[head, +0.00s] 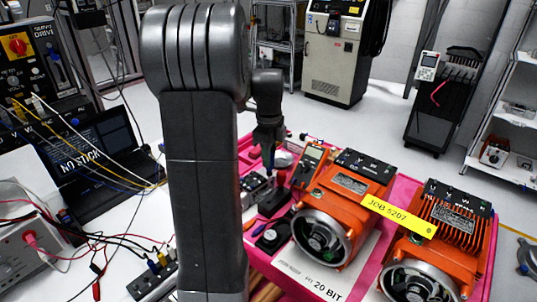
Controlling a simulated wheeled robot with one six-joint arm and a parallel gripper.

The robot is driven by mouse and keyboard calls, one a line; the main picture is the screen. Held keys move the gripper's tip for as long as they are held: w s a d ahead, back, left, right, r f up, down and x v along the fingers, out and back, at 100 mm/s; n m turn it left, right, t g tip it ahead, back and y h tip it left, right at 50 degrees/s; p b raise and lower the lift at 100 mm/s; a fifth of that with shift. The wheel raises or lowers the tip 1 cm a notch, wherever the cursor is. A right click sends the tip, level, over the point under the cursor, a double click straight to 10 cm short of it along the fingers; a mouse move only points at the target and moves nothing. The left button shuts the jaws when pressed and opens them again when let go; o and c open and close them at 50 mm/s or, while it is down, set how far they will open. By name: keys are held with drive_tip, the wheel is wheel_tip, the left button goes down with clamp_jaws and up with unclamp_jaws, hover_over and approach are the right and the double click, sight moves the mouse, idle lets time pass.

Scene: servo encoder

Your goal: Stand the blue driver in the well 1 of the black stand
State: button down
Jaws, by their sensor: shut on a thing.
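My gripper (270,146) points down over the pink work surface, past my large arm link. It is shut on the blue driver (271,160), which hangs upright and is small and partly covered by the fingers. The black stand (272,204) is below it on the pink surface. A red-topped thing (281,178) shows at the stand, just right of the driver. The driver's lower end is over or at the stand; I cannot tell whether it is in a well. The wells and their numbers are too small to read.
Two orange motors (335,215) (440,235) stand close on the right, with a yellow job label (399,216) between them. Cables and a laptop (95,155) fill the left.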

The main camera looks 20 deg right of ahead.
sight(269, 172)
drive_tip(key=shift+f+b, duration=2.75)
drive_tip(key=shift+f, duration=0.5)
drive_tip(key=shift+r, duration=0.1)
drive_tip(key=shift+p, duration=0.45)
drive_tip(key=shift+f, duration=0.2)
drive_tip(key=shift+f+b, duration=1.1)
drive_tip(key=shift+f, duration=0.7)
drive_tip(key=c, duration=1.1)
unclamp_jaws()
drive_tip(key=shift+c, duration=0.3)
drive_tip(key=shift+r, duration=0.1)
